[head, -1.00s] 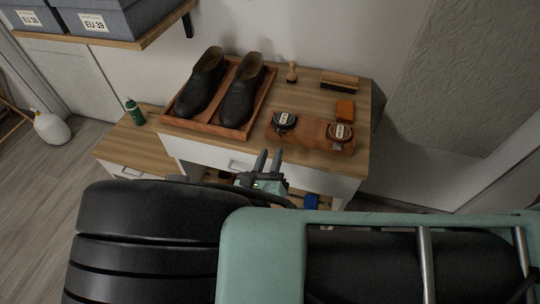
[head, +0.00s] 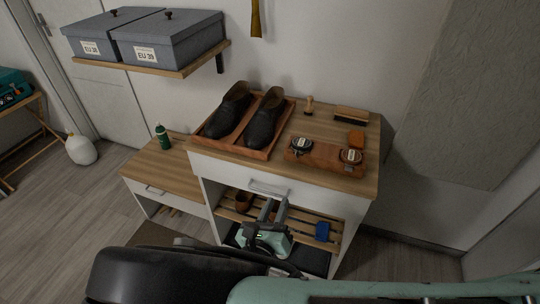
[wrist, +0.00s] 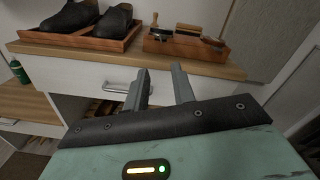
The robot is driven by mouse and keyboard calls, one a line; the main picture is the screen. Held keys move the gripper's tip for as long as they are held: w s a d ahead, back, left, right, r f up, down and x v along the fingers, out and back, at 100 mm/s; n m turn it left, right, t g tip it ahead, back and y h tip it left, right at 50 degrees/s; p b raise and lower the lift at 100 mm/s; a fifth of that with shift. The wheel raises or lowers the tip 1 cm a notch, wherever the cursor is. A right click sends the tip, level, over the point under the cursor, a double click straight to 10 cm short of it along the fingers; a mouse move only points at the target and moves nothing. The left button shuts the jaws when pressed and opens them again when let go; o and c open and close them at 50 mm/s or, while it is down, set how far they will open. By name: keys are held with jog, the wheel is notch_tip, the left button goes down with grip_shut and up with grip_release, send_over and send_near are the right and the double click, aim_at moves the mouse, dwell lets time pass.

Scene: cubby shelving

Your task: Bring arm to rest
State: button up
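My gripper (head: 273,210) is in front of the cabinet, below its drawer handle in the head view. In the wrist view my gripper (wrist: 160,88) shows two grey fingers standing apart with nothing between them. The fingers point toward the white drawer front (wrist: 75,75) and its handle (wrist: 124,87). I cannot tell from these views how far the fingertips are from the drawer. My arm fills the bottom of the head view.
The cabinet top (head: 345,182) holds black shoes (head: 262,124) in a wooden tray (head: 285,122), polish tins and brushes. An open slatted shelf (head: 300,222) lies below the drawer. A lower side cabinet (head: 160,168) stands left. Grey boxes (head: 170,40) sit on a wall shelf (head: 190,67).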

jog(key=s+d+r+m+g+h, duration=0.3)
jog(key=s+d+r+m+g, duration=0.35)
jog(key=d+m+g, duration=0.55)
jog(key=s+a+r+m+g+y, duration=0.1)
jog(key=s+r+m+g+y, duration=0.1)
jog(key=s+r+m+y, duration=0.3)
jog(key=s+r+m+g+y, duration=0.2)
jog(key=s+r+m+y, duration=0.3)
jog(key=r+m, duration=0.4)
jog(key=shift+s+a+m+g+y, duration=0.2)
jog(key=shift+a+m+g+y, duration=0.15)
jog(key=shift+m, duration=0.75)
